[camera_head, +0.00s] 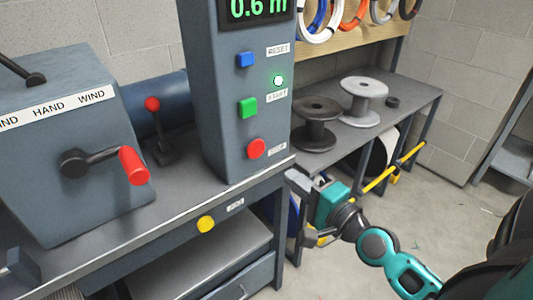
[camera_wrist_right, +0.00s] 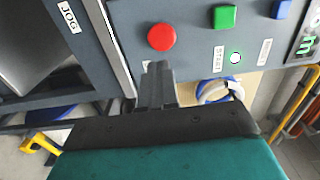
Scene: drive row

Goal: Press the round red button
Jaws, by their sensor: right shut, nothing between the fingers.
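The round red button (camera_head: 256,149) is the lowest control on the front of a grey upright control box (camera_head: 228,110). It also shows in the right wrist view (camera_wrist_right: 161,37), just beyond my fingertips. My right gripper (camera_head: 296,181) is shut and empty, below and to the right of the button in the head view. In the right wrist view its closed fingers (camera_wrist_right: 157,70) point at the panel just below the button in the picture. A gap seems to remain between fingertips and button. My left gripper is not in view.
Above the red button are a square green button (camera_head: 248,107), a lit green lamp (camera_head: 278,80) and a blue button (camera_head: 246,60). A yellow button (camera_head: 205,224) is on the bench edge. A red-handled crank (camera_head: 134,166) stands left. Spools (camera_head: 316,122) sit on the bench behind.

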